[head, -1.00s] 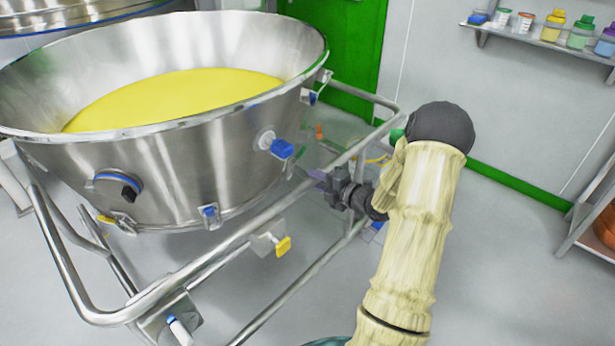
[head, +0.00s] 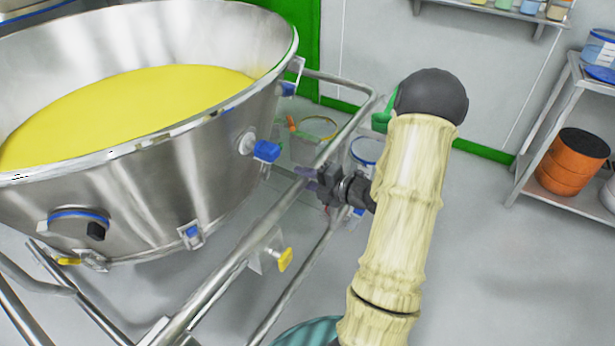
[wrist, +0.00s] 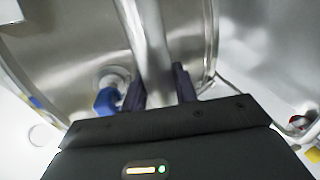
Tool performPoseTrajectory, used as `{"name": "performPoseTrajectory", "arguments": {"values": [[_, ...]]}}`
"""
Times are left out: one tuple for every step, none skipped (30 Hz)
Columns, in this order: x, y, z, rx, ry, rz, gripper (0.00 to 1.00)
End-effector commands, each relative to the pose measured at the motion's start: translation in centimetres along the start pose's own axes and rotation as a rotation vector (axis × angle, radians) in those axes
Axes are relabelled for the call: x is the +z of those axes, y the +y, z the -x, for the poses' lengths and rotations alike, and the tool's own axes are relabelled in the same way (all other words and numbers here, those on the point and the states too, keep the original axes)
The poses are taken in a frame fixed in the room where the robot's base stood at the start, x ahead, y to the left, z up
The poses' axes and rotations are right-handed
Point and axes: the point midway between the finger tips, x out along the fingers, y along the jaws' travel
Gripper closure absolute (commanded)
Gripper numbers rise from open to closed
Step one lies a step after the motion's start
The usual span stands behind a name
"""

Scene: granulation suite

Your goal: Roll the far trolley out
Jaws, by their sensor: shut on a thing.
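The trolley is a tubular steel frame (head: 231,262) carrying a large steel bowl (head: 165,180) with yellow powder (head: 120,108) in it. It fills the left half of the head view. My gripper (head: 318,184) is shut on the trolley's upper side rail, right of the bowl. In the wrist view my gripper's two dark fingers (wrist: 160,88) stand on either side of the rail (wrist: 152,40), with the bowl wall (wrist: 60,55) behind. A yellow-handled fitting (head: 285,259) sits on the frame below the rail. The trolley's wheels are not clearly seen.
A wall shelf (head: 490,10) holds several containers. Buckets (head: 318,130) stand on the floor behind the rail, near the wall. The grey floor (head: 480,270) at the lower right is clear.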

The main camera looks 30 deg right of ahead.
Motion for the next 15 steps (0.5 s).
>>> {"name": "performPoseTrajectory", "arguments": {"values": [[-0.42,-0.69,-0.27,-0.015,0.011,-0.007,1.0],[-0.43,-0.69,-0.27,-0.015,0.011,-0.007,1.0],[-0.45,-0.69,-0.28,-0.015,0.012,-0.007,1.0],[-0.47,-0.69,-0.28,-0.015,0.012,-0.007,1.0],[-0.48,-0.7,-0.27,-0.015,0.013,-0.007,1.0],[-0.49,-0.7,-0.26,-0.015,0.013,-0.007,0.69],[-0.5,-0.69,-0.25,-0.014,0.013,-0.007,0.63],[-0.49,-0.68,-0.24,-0.014,0.012,-0.007,0.57],[-0.45,-0.64,-0.21,-0.013,0.011,-0.007,0.5],[-0.38,-0.6,-0.16,-0.013,0.01,-0.006,0.5],[-0.33,-0.56,-0.12,-0.012,0.009,-0.006,0.5],[-0.28,-0.51,-0.09,-0.011,0.008,-0.005,0.5],[-0.26,-0.47,-0.08,-0.011,0.007,-0.005,0.5],[-0.24,-0.44,-0.07,-0.01,0.007,-0.004,0.5],[-0.22,-0.4,-0.06,-0.01,0.006,-0.004,0.5]]}}
